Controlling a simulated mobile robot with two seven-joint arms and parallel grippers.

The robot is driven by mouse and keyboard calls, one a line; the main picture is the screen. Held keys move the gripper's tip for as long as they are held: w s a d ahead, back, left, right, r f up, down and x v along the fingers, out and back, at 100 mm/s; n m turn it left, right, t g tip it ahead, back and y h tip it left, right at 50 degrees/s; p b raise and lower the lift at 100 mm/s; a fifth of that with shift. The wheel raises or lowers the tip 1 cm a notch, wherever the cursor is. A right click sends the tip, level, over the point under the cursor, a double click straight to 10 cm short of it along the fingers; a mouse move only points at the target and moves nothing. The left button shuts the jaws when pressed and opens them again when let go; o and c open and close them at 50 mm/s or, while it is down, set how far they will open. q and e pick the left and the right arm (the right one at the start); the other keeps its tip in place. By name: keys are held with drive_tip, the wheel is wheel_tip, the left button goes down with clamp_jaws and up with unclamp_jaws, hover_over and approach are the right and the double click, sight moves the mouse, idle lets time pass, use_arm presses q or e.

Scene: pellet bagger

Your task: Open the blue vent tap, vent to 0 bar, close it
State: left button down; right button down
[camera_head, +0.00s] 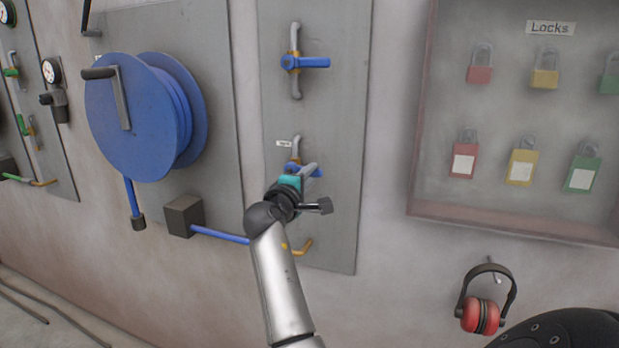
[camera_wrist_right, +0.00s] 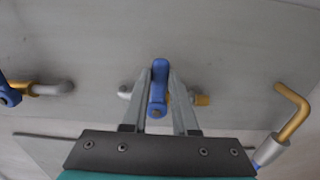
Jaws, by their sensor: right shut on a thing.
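The blue vent tap (camera_head: 294,164) sits on the lower part of the grey panel, below a small label. My right gripper (camera_head: 307,172) is at it and partly hides it in the head view. In the right wrist view my right gripper (camera_wrist_right: 159,85) has its two fingers on either side of the blue tap handle (camera_wrist_right: 158,75), shut on it. The handle lies across the pipe line there. A pressure gauge (camera_head: 51,70) shows at the far left, its reading too small to tell. My left gripper is not in view.
A second blue tap (camera_head: 305,62) is higher on the same panel, its handle pointing right. A blue hose reel (camera_head: 140,115) stands to the left. A locks cabinet (camera_head: 415,160) and red ear defenders (camera_head: 482,314) are to the right. A brass elbow pipe (camera_head: 302,248) sticks out below.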

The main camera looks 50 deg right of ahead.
drive_tip(key=c, duration=0.7)
unclamp_jaws()
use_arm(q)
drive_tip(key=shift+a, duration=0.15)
